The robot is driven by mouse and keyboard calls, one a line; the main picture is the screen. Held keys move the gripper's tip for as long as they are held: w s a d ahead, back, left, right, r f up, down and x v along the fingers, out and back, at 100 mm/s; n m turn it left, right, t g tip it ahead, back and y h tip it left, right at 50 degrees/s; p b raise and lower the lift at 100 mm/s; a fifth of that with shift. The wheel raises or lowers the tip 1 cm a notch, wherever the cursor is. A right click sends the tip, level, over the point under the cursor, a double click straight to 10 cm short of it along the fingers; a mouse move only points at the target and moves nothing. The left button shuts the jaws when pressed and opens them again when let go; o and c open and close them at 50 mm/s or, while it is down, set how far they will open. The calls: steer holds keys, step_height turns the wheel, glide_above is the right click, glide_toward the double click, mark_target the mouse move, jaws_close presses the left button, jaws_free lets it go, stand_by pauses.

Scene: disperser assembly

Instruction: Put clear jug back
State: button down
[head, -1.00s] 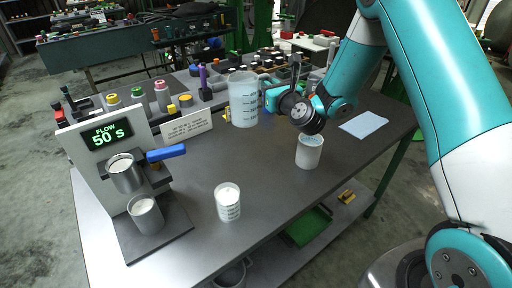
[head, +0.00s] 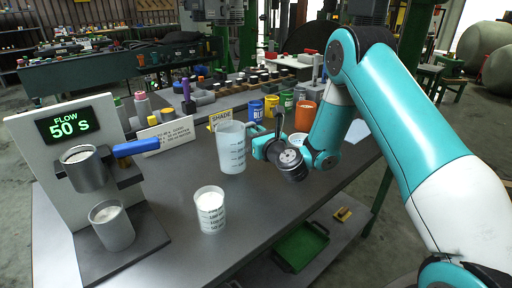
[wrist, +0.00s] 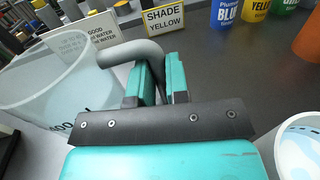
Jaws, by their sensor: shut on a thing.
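The clear jug (head: 231,148) with measuring marks is upright over the middle of the table. Its bottom is at or close to the tabletop; I cannot tell whether it touches. It also shows at the left in the wrist view (wrist: 45,85). My gripper (head: 262,148) is at the jug's right side, shut on its handle (wrist: 125,52). In the wrist view the teal fingers (wrist: 157,82) clasp the handle's end.
A viscosity cup stand reading "FLOW 50 S" (head: 68,124) is at left. A white-filled beaker (head: 210,212) stands in front. A white container (wrist: 300,145) is close on the gripper's right. A "SHADE YELLOW" sign (head: 220,118) and coloured cups (head: 271,106) stand behind.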

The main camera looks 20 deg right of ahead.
steer(key=shift+f+b, duration=0.55)
steer(key=shift+f, duration=0.7)
steer(key=shift+f, duration=0.1)
steer(key=shift+f, duration=0.15)
steer(key=c, duration=1.1)
jaws_free()
steer(key=shift+r, duration=0.2)
